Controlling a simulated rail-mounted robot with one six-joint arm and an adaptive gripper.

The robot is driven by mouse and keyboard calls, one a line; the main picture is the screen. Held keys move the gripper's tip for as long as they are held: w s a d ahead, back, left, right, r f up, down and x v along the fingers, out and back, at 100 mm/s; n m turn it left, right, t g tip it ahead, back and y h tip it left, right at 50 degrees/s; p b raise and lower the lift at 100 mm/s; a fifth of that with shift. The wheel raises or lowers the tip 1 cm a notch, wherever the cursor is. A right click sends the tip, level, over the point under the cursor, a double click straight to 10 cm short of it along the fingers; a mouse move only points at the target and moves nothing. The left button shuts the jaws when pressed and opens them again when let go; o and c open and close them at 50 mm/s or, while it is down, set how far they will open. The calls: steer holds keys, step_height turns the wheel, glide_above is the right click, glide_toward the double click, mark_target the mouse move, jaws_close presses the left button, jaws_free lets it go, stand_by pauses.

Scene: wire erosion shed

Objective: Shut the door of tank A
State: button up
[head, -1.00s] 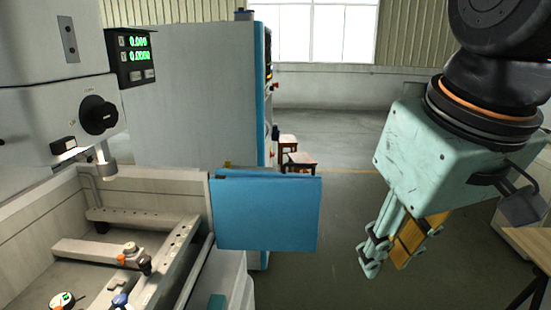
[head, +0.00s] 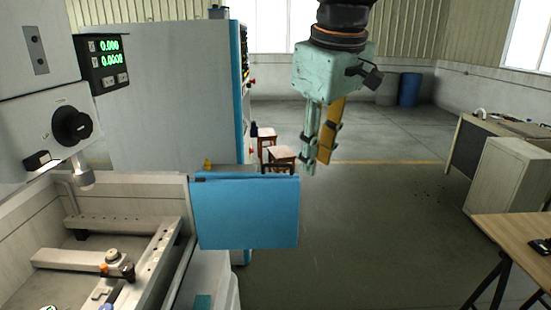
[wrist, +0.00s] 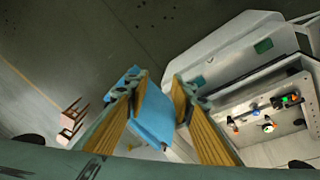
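The blue door (head: 245,213) of the tank stands swung open, sticking out to the right from the tank's front corner in the head view. The pale tank (head: 185,265) lies open at the lower left, its inside fixtures showing. No letter is readable on it. My gripper (head: 309,170) hangs pointing down by the door's free upper right corner, apart from it as far as I can see. In the wrist view the two fingers of my gripper (wrist: 157,82) are spread, and the blue door (wrist: 154,118) shows between and beyond them. Nothing is held.
A large grey cabinet with a blue edge (head: 160,95) stands behind the tank. Two small stools (head: 280,154) stand beyond the door. A wooden table (head: 515,235) and a pale cabinet (head: 510,175) are at the right. The floor between is clear.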

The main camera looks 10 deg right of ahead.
steer(key=w+n+p, duration=0.4)
steer(key=w, duration=1.4)
steer(key=n+g+p, duration=0.1)
steer(key=n+p, duration=0.3)
steer(key=n, duration=0.1)
glide_above(276, 165)
steer(key=s, duration=0.2)
step_height(276, 165, down, 6)
steer(key=shift+s+a, duration=0.2)
steer(key=shift+a, duration=0.15)
steer(key=shift+f, duration=0.1)
steer(key=shift+w+d+f+p, duration=0.15)
steer(key=shift+w+f, duration=0.3)
steer(key=shift+f, duration=1.8)
steer(key=shift+w+d+f+p, duration=0.1)
steer(key=shift+w+f+p, duration=0.25)
steer(key=shift+f, duration=1.85)
steer(key=shift+w+d+f+p, duration=0.1)
steer(key=shift+w+f, duration=0.4)
steer(key=shift+f, duration=1.75)
steer(key=shift+c, duration=0.7)
jaws_close()
